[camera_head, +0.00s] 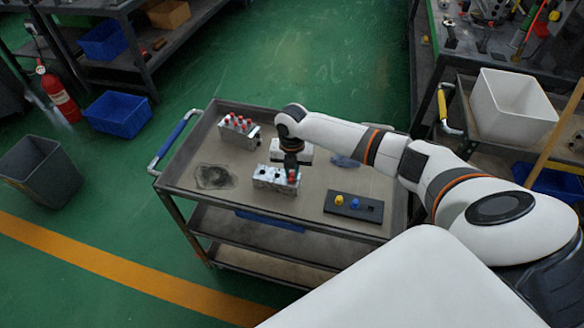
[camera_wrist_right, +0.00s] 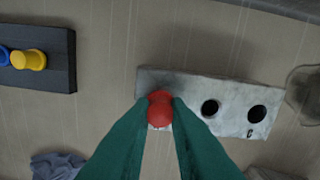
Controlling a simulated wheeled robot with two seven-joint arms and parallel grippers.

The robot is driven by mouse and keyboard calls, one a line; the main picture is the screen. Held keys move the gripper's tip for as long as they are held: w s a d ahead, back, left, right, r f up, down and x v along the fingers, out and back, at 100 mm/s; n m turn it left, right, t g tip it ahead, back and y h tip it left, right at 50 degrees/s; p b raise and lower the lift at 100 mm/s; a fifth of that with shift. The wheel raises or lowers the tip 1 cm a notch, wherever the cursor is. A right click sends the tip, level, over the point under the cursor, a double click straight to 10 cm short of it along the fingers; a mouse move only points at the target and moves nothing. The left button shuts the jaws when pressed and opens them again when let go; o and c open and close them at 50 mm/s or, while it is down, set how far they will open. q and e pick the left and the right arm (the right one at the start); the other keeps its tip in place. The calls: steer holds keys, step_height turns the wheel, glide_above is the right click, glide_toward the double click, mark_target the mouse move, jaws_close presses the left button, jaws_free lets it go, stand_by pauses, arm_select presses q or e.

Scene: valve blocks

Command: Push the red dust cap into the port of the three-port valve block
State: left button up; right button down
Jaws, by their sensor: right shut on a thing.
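The three-port valve block (camera_head: 276,180) is a silver-grey block on the cart top. It also shows in the right wrist view (camera_wrist_right: 231,103), with two dark open ports, one near a letter C. My right gripper (camera_head: 292,171) is over the block's right end in the head view. Its green fingers (camera_wrist_right: 160,108) are shut on the red dust cap (camera_wrist_right: 160,110) at the block's left end in the wrist view. The cap hides the port there; I cannot tell how deep it sits. A bit of red (camera_head: 292,175) shows at the fingertips. My left gripper is not in view.
A dark holder (camera_head: 362,215) with a yellow cap (camera_head: 339,199) and a blue cap (camera_head: 355,203) lies to the right. A block with several red caps (camera_head: 238,130) stands behind left.

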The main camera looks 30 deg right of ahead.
steer(key=shift+f, duration=0.2)
steer(key=c, duration=1.3)
jaws_free()
steer(key=shift+r, duration=0.15)
step_height(320, 180, up, 12)
steer(key=b, duration=0.1)
